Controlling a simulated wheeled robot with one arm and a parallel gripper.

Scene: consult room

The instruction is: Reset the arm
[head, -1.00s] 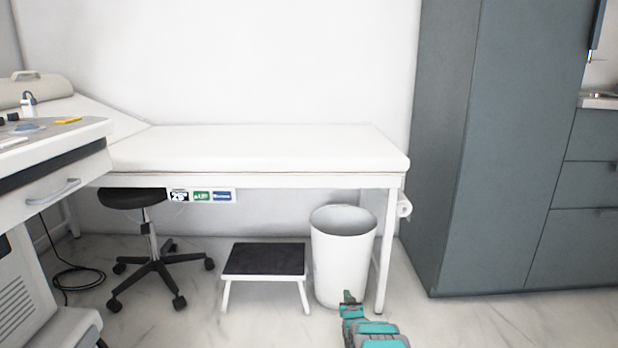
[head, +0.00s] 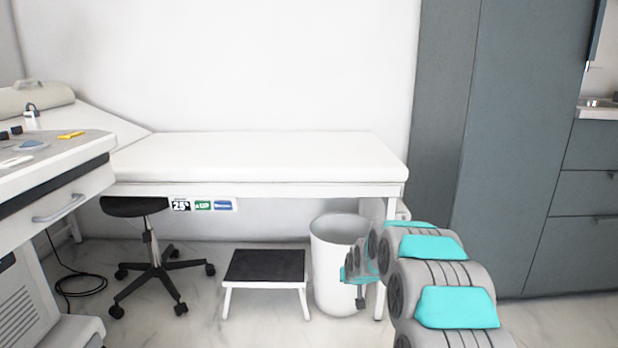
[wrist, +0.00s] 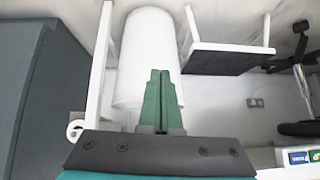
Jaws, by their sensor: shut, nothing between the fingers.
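My gripper (wrist: 161,102) shows in the wrist view with its two green fingers together and nothing between them. In the head view my gripper (head: 360,300) is small and partly hidden by my own arm, in front of the white bin (head: 335,240). My arm reaches in from the lower right with its grey and teal links. In the wrist view the bin (wrist: 150,50) lies beyond the fingertips; I cannot tell whether they touch it.
A white examination table (head: 260,158) stands along the wall. A black-topped step stool (head: 264,266) and a wheeled stool (head: 148,250) are left of the bin. A white cart (head: 60,170) is at the left. A tall grey cabinet (head: 500,150) is at the right. Floor before the cabinet is partly clear.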

